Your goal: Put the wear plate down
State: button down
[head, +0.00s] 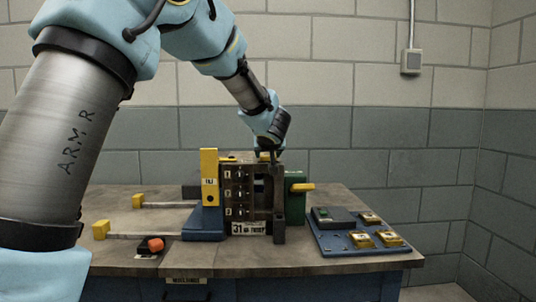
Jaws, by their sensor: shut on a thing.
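My gripper (271,155) points down at the top of the upright mould block (238,166) on the bench. It is shut on a small piece with a yellow edge, which I take to be the wear plate (264,157). My fingers and the block hide most of this piece. I cannot tell whether it touches the block. Several similar yellow-edged plates (361,240) lie on a blue board (332,246) at the right of the bench.
A blue base with a yellow upright (209,177) stands left of the block, with rods ending in yellow blocks (101,229). A green part with a yellow handle (302,187) is on its right. A red-knobbed box (155,245) sits at front left. Bare bench top (290,262) shows in front.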

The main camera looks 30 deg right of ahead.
jog(key=shift+c, duration=0.6)
grip_release()
jog(key=shift+s+r, duration=0.15)
jog(key=shift+r, duration=0.2)
jog(key=p+v, duration=0.2)
jog(key=v, duration=0.9)
jog(key=shift+s+a+p, duration=0.2)
jog(key=shift+s+p, duration=0.05)
jog(key=shift+p, duration=0.1)
